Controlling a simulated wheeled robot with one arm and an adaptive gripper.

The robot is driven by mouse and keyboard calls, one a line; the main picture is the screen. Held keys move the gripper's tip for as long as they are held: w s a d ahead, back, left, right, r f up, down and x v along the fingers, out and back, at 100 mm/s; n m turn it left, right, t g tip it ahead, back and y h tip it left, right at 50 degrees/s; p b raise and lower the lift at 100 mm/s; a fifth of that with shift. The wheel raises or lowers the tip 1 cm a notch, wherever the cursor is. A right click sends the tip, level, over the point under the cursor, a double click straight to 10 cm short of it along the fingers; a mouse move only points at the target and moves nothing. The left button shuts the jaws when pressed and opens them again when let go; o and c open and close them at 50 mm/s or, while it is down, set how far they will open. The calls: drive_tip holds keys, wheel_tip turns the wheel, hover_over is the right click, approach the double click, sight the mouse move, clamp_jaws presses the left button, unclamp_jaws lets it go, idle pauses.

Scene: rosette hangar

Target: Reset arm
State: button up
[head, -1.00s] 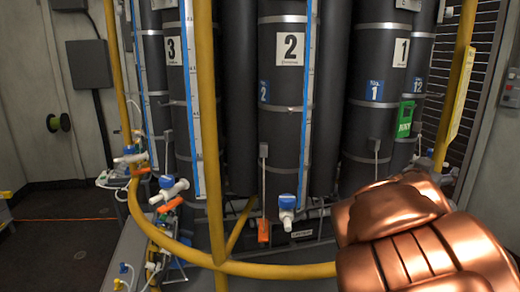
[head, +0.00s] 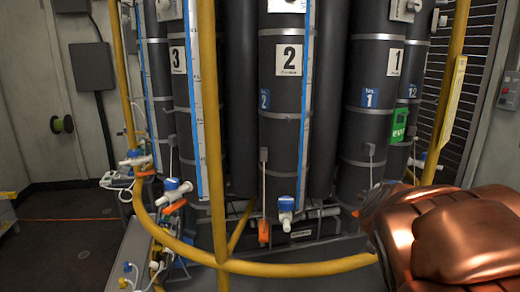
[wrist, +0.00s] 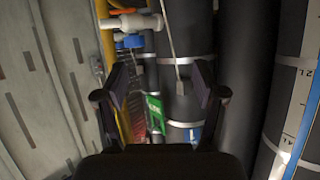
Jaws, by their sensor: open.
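My gripper (wrist: 160,92) shows in the wrist view with its two dark fingers apart and nothing between them. Beyond the fingers are the dark cylinders (wrist: 185,45), a green tag (wrist: 155,113) and a white valve with a blue part (wrist: 133,24). In the head view my copper-coloured arm fills the lower right corner, and my gripper is not visible there.
Dark cylinders numbered 3, 2 (head: 283,130) and 1 stand in a rack. A yellow rail (head: 270,268) curves in front of them. Valves with blue caps (head: 286,204) hang low. A green tag (head: 399,125) is at the right. The floor at left (head: 60,235) looks clear.

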drive_tip(key=s+a+f+n+g+y+p, duration=0.2)
drive_tip(key=s+a+f+g+y, duration=0.15)
drive_tip(key=s+a, duration=0.3)
drive_tip(key=s+a+f+n+g+y+p, duration=0.1)
drive_tip(key=s+a+f+n+g+y, duration=0.2)
drive_tip(key=s+a, duration=0.4)
drive_tip(key=s+d+f+g+h+p, duration=0.1)
drive_tip(key=s+g, duration=0.6)
drive_tip(key=s, duration=1.8)
wheel_tip(320, 180, down, 2)
drive_tip(key=shift+d+f+n+p, duration=0.15)
drive_tip(key=shift+d+n+p, duration=0.25)
drive_tip(key=shift+p, duration=0.55)
drive_tip(key=shift+d+g, duration=0.1)
drive_tip(key=shift+g, duration=0.15)
